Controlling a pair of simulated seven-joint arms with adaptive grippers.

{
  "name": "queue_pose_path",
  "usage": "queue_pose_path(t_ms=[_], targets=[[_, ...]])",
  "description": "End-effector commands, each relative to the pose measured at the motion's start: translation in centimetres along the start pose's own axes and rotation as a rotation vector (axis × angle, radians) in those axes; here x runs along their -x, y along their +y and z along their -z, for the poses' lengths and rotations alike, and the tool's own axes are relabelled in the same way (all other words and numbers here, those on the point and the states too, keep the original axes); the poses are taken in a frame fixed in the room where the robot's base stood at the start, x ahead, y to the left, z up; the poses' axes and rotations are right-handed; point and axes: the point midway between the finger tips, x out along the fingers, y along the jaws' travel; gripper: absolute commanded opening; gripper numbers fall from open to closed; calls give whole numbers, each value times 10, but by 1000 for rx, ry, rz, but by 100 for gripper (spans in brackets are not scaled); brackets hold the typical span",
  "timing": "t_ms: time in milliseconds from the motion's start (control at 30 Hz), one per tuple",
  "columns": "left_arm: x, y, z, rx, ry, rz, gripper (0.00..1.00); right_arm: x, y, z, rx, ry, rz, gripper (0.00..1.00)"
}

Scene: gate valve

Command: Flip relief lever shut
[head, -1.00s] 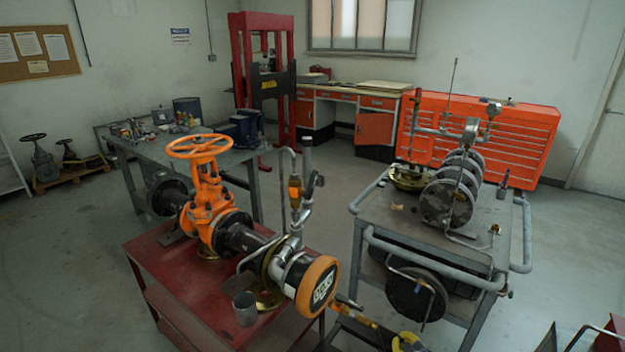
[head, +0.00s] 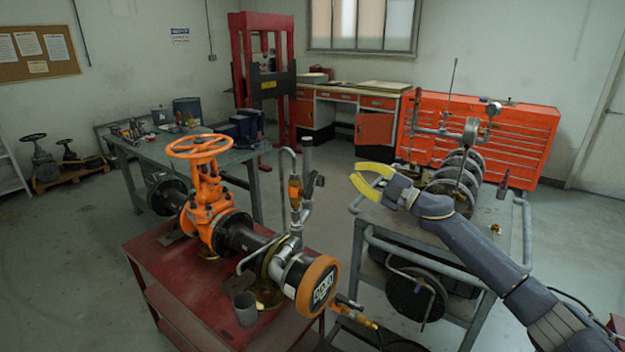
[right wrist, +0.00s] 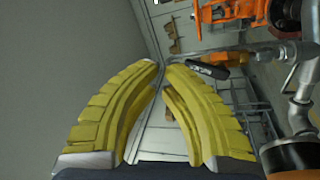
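The relief lever (head: 319,181) is a small dark handle at the right side of the upright relief pipe, beside the slim orange valve body (head: 295,190). In the right wrist view the lever (right wrist: 207,70) is a black bar with pale lettering, just right of the fingertips. My right gripper (head: 353,172) has yellow fingers pointing left, a little right of the lever and apart from it in the head view. My left gripper is not in view.
The orange gate valve (head: 204,205) and its black-and-grey pipe stand on a red table (head: 165,265). A metal cup (head: 245,309) stands at its front. A grey cart (head: 400,240) with stacked flanges lies under and behind my right arm. Floor shows between table and cart.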

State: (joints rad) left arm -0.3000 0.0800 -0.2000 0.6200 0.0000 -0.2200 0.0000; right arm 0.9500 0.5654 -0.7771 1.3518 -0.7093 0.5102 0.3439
Motion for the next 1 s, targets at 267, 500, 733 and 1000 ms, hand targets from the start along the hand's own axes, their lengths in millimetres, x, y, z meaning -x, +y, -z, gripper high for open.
queue_pose_path(t_ms=[267, 500, 733, 1000], targets=[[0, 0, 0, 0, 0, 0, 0, -3, -42, 74, -76, 201, 166, 0], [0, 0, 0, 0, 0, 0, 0, 0, -47, 80, -137, 226, 194, 0], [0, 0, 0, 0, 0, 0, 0, 0, -46, 80, -139, 224, 192, 0], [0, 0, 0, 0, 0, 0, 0, -9, -48, 82, -139, 225, 191, 0]])
